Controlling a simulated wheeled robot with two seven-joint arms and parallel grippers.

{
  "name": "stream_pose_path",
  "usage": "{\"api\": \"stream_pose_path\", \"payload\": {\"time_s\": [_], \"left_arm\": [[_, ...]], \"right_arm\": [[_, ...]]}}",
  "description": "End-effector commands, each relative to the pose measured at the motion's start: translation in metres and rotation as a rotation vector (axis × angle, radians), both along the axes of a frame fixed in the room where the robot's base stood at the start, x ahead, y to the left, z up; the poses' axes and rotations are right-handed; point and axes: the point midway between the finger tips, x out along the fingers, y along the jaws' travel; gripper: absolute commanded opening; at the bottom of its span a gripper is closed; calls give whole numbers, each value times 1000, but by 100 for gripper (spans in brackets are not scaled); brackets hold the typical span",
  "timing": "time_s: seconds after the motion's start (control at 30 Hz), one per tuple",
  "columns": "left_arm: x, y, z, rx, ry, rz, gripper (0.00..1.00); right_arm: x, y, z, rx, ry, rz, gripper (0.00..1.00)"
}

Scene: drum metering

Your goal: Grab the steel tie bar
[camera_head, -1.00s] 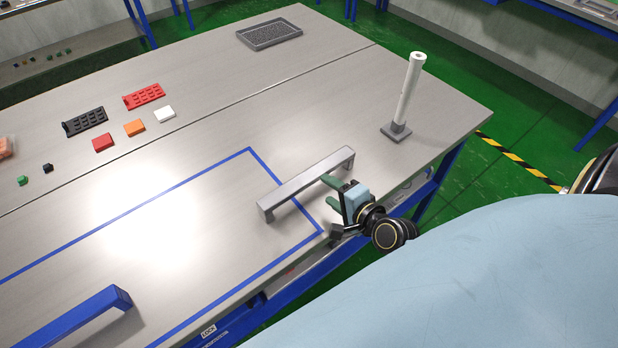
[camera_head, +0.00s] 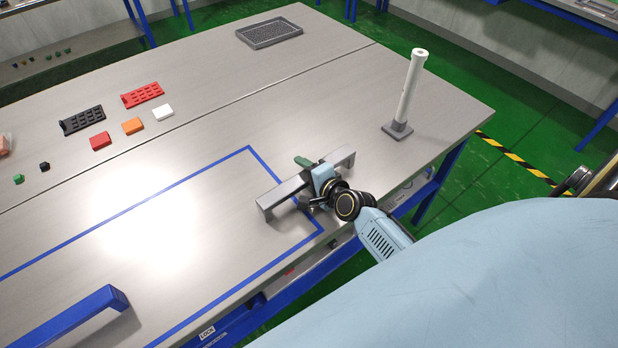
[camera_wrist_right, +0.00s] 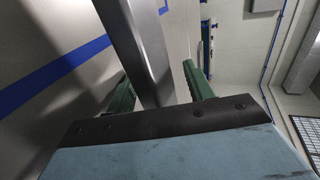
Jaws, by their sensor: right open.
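The steel tie bar (camera_head: 284,193) is a grey bar with a leg at each end, standing on the table across the blue tape line. My right gripper (camera_head: 304,176) is over the middle of the bar and hides part of it. In the right wrist view the bar (camera_wrist_right: 141,45) runs between the two green fingers of my right gripper (camera_wrist_right: 160,85). The fingers are open, one on each side, with a gap visible on the right. My left gripper is not in view.
A blue bar (camera_head: 75,318) stands at the near left. A white post on a grey base (camera_head: 398,129) stands at the right. A grey tray (camera_head: 268,33), red rack (camera_head: 142,95) and black rack (camera_head: 82,120) lie farther back. The taped area's middle is clear.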

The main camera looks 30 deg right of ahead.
Motion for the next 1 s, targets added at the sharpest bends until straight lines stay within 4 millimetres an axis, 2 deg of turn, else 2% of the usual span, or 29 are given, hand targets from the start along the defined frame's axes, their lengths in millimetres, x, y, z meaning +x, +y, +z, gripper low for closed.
{"api": "stream_pose_path", "payload": {"time_s": [0.17,0.57,0.9,1.0], "left_arm": [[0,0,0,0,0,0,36],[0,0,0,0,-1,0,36],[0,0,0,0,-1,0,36],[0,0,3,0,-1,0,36]], "right_arm": [[0,0,0,-1,0,0,52],[-1,0,-1,0,2,1,0],[-2,0,-2,-1,6,1,0],[-2,1,3,0,6,2,0]]}}
